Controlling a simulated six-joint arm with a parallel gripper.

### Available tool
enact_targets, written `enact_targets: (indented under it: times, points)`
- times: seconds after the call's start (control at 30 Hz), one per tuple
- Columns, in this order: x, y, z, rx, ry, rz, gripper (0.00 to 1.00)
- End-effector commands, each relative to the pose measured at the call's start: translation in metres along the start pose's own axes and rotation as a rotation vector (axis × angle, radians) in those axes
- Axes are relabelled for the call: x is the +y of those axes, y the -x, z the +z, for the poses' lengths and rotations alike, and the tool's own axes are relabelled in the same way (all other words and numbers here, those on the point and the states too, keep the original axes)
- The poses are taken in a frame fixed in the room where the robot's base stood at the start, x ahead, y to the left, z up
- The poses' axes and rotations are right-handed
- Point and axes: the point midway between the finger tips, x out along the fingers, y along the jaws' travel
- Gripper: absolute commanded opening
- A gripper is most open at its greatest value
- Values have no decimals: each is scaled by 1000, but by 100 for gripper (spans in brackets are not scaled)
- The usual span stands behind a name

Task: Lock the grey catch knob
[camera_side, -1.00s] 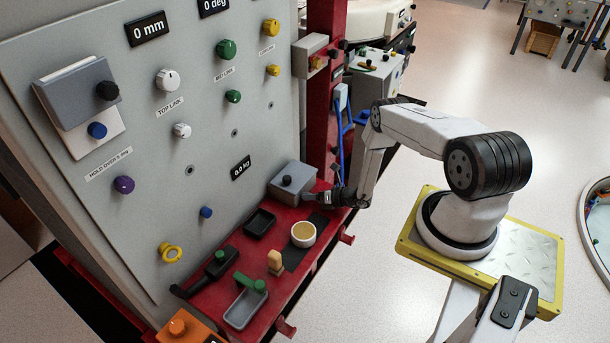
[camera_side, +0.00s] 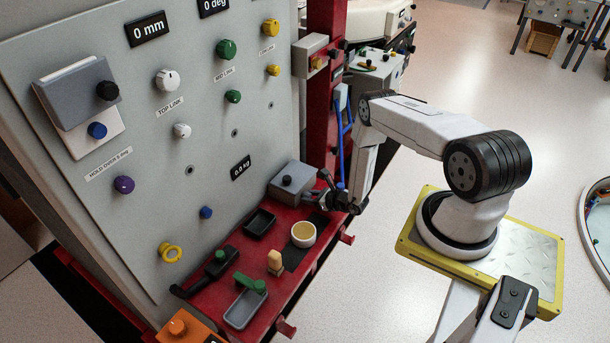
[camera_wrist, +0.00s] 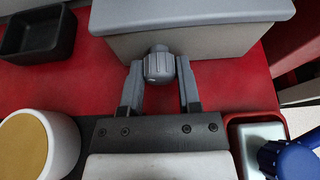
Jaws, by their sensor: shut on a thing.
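The grey catch knob (camera_wrist: 159,66) sticks out from the front of a grey box (camera_wrist: 190,28) in the wrist view, with a mark line on its face. My gripper (camera_wrist: 160,70) is shut on it, with one finger on each side of the knob. The grey knob is too small to make out there.
A white cup (camera_side: 303,235) with tan contents and a black tray (camera_side: 260,222) stand close to the box. A blue knob (camera_wrist: 289,160) lies at the lower right of the wrist view. A panel of knobs (camera_side: 215,150) rises behind the red bench (camera_side: 203,310).

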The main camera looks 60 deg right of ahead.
Motion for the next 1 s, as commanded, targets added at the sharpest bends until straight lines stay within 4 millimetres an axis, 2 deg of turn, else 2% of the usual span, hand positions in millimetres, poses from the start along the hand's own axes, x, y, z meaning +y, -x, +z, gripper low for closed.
enact_targets:
  times: [0.6, 1.0]
  points:
    - [4, 0, -2, 0, 516, -215, 0]
    - [4, 0, -2, 0, 697, -291, 0]
